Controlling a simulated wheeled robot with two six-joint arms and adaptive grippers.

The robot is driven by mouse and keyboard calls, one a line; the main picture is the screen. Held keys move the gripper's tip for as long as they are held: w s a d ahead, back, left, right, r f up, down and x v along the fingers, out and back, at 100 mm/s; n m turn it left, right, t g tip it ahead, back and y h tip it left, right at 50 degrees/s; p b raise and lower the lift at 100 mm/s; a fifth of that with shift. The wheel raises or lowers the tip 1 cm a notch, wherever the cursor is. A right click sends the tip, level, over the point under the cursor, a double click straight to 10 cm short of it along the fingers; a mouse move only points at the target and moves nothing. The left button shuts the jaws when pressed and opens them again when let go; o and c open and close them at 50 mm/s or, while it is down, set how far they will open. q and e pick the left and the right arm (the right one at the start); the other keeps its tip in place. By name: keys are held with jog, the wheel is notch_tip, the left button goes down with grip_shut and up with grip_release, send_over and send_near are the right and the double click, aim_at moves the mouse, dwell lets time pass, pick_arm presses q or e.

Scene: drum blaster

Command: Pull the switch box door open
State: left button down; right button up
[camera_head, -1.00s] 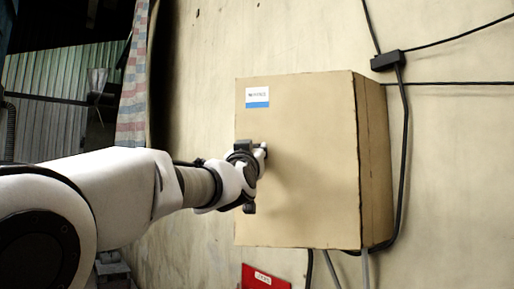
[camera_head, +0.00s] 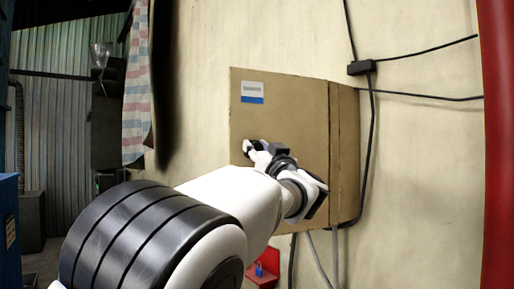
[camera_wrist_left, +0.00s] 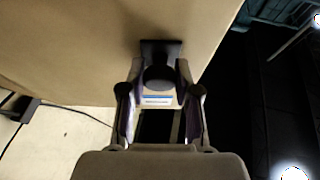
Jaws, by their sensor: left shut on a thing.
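The tan switch box (camera_head: 300,110) hangs on the wall, its front door bearing a white and blue label (camera_head: 252,92). My left gripper (camera_head: 252,148) is at the left part of the door, its arm reaching in from below. The left wrist view shows its two fingers (camera_wrist_left: 160,100) shut around a dark handle (camera_wrist_left: 160,48) on the tan door face (camera_wrist_left: 90,50). In the head view my gripper mostly hides the handle. Whether a gap stands behind the door's left edge cannot be told. My right gripper is not in view.
Black cables and a small junction block (camera_head: 361,67) are on the wall right of the box. A red piece with a blue item (camera_head: 260,270) is below it. A red post (camera_head: 497,140) stands at the right edge. A striped cloth (camera_head: 138,90) hangs at the left.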

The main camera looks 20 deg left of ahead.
aim_at(252, 103)
pick_arm(q)
jog(key=shift+a, duration=0.1)
jog(key=c, duration=0.8)
grip_release()
jog(key=shift+w, duration=0.1)
notch_tip(252, 103, up, 10)
